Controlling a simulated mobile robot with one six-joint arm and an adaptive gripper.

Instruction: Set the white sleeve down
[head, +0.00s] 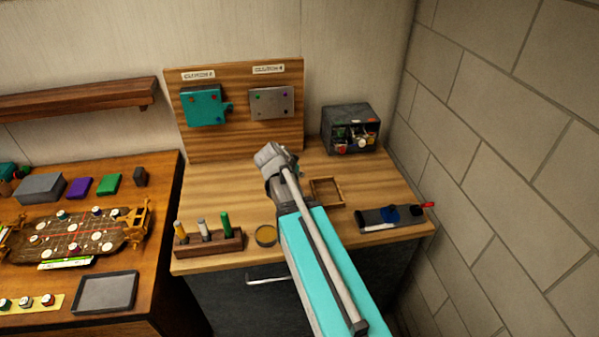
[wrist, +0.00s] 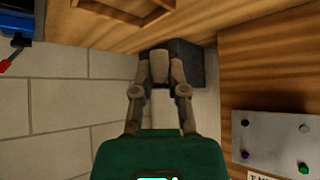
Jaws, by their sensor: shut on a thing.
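My gripper (wrist: 159,62) is shut on a pale, off-white piece, the white sleeve (wrist: 159,68), in the wrist view. The sleeve sits between the two fingertips, with a finger on each side. Its far end shows against a dark box behind it. I cannot tell how high it is above the bench. In the head view my arm reaches over the middle of the wooden bench (head: 225,180), and neither the fingertips nor the sleeve can be made out.
A small square wooden tray (head: 341,203) lies right of my arm. A dark parts box (head: 337,115) stands behind. A wooden rack (head: 212,246) with several pegs and a round dish (head: 266,236) are at the front left. A grey tool (head: 372,221) lies front right.

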